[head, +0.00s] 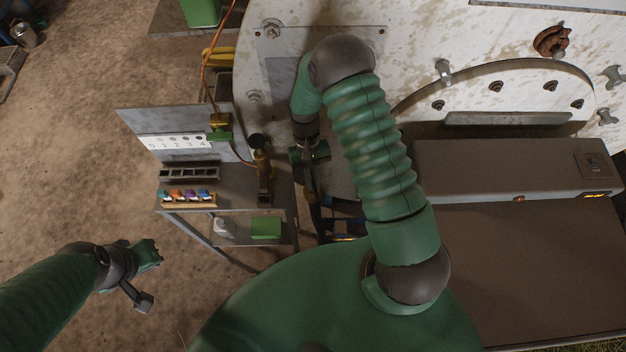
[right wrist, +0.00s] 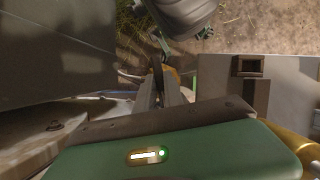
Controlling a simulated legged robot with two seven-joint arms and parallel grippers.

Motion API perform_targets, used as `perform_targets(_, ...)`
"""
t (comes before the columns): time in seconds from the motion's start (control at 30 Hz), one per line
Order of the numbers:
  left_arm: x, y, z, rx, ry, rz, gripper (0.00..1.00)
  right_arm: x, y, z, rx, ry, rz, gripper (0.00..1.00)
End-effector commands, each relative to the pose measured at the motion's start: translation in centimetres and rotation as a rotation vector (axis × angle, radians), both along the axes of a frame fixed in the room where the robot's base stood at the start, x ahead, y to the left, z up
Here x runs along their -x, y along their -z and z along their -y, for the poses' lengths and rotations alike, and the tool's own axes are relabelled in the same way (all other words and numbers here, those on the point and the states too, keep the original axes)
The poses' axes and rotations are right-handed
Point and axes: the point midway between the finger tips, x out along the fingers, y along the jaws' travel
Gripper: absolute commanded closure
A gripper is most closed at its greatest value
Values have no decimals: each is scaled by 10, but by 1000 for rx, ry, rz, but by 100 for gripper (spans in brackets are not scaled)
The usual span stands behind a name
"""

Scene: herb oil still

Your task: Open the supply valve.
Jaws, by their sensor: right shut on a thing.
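My right gripper (head: 308,178) reaches down between the small grey bench and the white machine. In the right wrist view its fingers (right wrist: 163,95) are shut on a thin dark piece (right wrist: 157,76). A yellow, brass-like part shows just behind that piece. I cannot tell whether this is the supply valve's handle; the fingers and arm hide much of it.
The bench carries a dark rack (head: 190,171), a tray of coloured pieces (head: 188,199) and a brass upright fitting (head: 262,160). A green box (head: 266,228) is on the lower shelf. A grey control box (head: 500,168) stands right of my right arm.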

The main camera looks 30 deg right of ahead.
Motion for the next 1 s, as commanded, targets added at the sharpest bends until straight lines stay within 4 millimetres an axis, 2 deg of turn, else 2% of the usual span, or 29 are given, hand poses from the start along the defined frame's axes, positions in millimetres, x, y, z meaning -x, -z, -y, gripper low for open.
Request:
perform_targets(0.03, 0, 0, 0, 0, 0, 0, 100, -6, -1, 2, 3, 37, 18, 100)
perform_targets(0.43, 0, -1, 0, 0, 0, 0, 100, -6, -2, 4, 4, 242, 18, 100)
perform_targets(1.0, 0, -1, 0, 0, 0, 0, 100, -6, -2, 4, 4, 280, 19, 100)
